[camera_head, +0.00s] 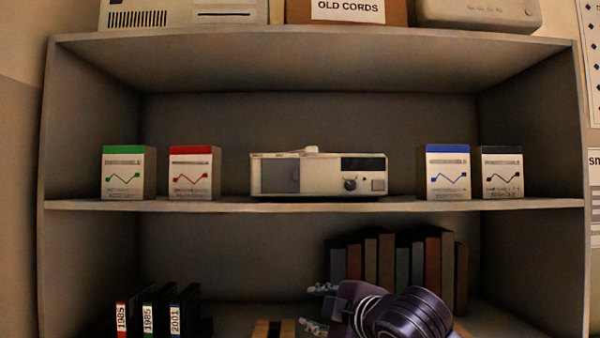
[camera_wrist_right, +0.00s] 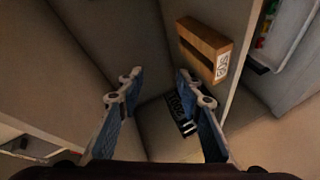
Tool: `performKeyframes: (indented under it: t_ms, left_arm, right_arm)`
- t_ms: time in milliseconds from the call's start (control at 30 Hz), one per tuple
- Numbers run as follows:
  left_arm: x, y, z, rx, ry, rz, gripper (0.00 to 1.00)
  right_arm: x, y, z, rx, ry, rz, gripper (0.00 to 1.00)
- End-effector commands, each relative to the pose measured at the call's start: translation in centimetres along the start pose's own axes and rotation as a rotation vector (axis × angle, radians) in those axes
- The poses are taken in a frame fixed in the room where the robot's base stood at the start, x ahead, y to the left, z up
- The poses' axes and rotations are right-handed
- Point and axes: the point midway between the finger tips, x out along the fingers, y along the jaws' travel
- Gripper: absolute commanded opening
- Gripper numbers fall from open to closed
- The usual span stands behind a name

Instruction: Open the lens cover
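A beige projector-like device (camera_head: 320,185) stands on the middle shelf, at the centre of the head view. A grey square panel, seemingly the lens cover (camera_head: 281,178), lies flat on the left part of its front; no lens shows. A dark display, a round knob and a small button are on the right part. My right gripper (camera_head: 317,308) is low in the head view, below the device and apart from it, with its fingers pointing left. In the right wrist view my right gripper (camera_wrist_right: 157,82) has its two blue-padded fingers spread, with nothing between them. My left gripper is out of view.
Green (camera_head: 123,174) and red (camera_head: 193,174) boxes stand left of the device; blue (camera_head: 447,174) and black (camera_head: 502,174) ones stand right. The middle shelf's front edge (camera_head: 230,206) lies above my right gripper. Books (camera_head: 385,262) and binders (camera_head: 160,312) are below.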

Motion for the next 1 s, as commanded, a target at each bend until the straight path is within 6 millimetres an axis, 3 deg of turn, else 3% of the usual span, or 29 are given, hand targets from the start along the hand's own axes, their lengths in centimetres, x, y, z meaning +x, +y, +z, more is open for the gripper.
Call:
performKeyframes:
  t_ms: [33,200,400,533,667,1000]
  left_arm:
    - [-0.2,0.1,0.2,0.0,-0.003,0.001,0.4]
    - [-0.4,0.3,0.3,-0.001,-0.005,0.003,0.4]
    - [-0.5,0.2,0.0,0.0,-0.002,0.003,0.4]
    - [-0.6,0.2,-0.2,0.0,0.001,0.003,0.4]
    - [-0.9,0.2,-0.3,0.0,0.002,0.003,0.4]
    - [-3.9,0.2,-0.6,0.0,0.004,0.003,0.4]
  right_arm:
    - [-1.1,3.2,-1.5,-0.055,0.01,0.039,0.33]
    - [-5.0,11.3,-5.9,-0.224,0.03,0.138,0.33]
    - [-9.4,17.8,-9.6,-0.361,0.032,0.227,0.33]
    - [-11.2,19.9,-10.8,-0.408,0.029,0.259,0.33]
    - [-11.3,20.6,-11.3,-0.421,0.028,0.267,0.33]
    - [-6.5,22.1,-11.9,-0.421,0.029,0.265,0.33]
